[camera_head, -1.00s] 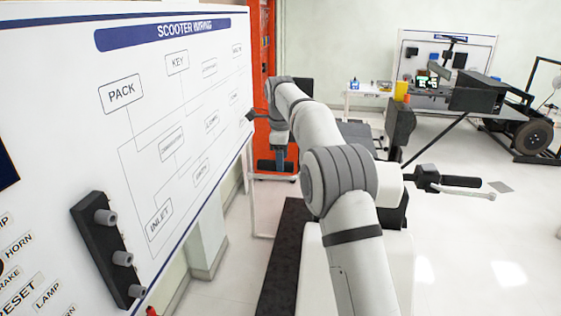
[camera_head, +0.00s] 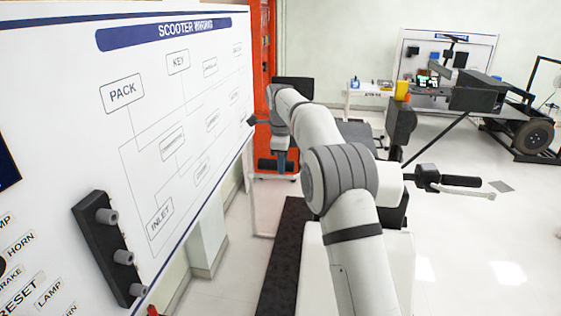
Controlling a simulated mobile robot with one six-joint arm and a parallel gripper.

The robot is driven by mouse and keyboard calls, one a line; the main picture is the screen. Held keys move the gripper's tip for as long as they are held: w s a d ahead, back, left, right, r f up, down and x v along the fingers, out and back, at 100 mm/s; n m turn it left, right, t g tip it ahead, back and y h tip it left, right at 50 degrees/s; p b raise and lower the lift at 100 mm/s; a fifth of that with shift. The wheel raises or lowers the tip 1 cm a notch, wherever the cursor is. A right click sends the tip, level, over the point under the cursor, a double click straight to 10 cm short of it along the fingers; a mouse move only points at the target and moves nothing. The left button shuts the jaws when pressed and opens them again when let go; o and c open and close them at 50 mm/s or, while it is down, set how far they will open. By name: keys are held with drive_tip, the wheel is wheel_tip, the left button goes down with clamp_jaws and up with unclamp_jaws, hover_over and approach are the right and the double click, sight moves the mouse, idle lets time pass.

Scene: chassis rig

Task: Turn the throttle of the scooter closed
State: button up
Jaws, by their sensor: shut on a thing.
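The scooter shows partly behind my arm, with a white body (camera_head: 312,270). One handlebar grip (camera_head: 461,181), black with a pale lever, sticks out to the right, clear of my gripper. My gripper (camera_head: 279,158) is at the far end of my arm, left of centre, small and seen from behind. It is shut on the throttle, but the fingers and their contact are too small and covered to make out. A small dark piece (camera_head: 252,119) juts out left of my wrist. I cannot tell whether it belongs to the handlebar. The throttle's angle is not visible.
A white scooter wiring board (camera_head: 190,100) stands close along the left, near my wrist. An orange cabinet (camera_head: 263,50) is behind my gripper. A bench (camera_head: 368,90) and a wheeled frame (camera_head: 520,135) stand at the back right.

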drive_tip(key=shift+r, duration=0.1)
drive_tip(key=shift+f+t+b, duration=0.2)
drive_tip(key=shift+t+b, duration=0.1)
drive_tip(key=shift+b, duration=0.5)
drive_tip(key=shift+f+b, duration=0.1)
drive_tip(key=shift+b, duration=0.5)
drive_tip(key=t+b, duration=0.1)
drive_tip(key=b, duration=0.3)
drive_tip(key=t+b, duration=0.1)
drive_tip(key=b, duration=0.2)
drive_tip(key=shift+s+f+t+h, duration=0.25)
drive_tip(key=shift+t+h, duration=0.05)
drive_tip(key=t+b, duration=0.1)
drive_tip(key=b, duration=0.3)
drive_tip(key=t+b, duration=0.2)
drive_tip(key=b, duration=0.3)
drive_tip(key=shift+s+a+h, duration=0.1)
drive_tip(key=shift+s+h, duration=0.1)
drive_tip(key=shift+h, duration=0.2)
drive_tip(key=shift+r+t+b, duration=0.15)
drive_tip(key=shift+t+b, duration=0.25)
drive_tip(key=shift+b, duration=0.75)
drive_tip(key=shift+r, duration=0.25)
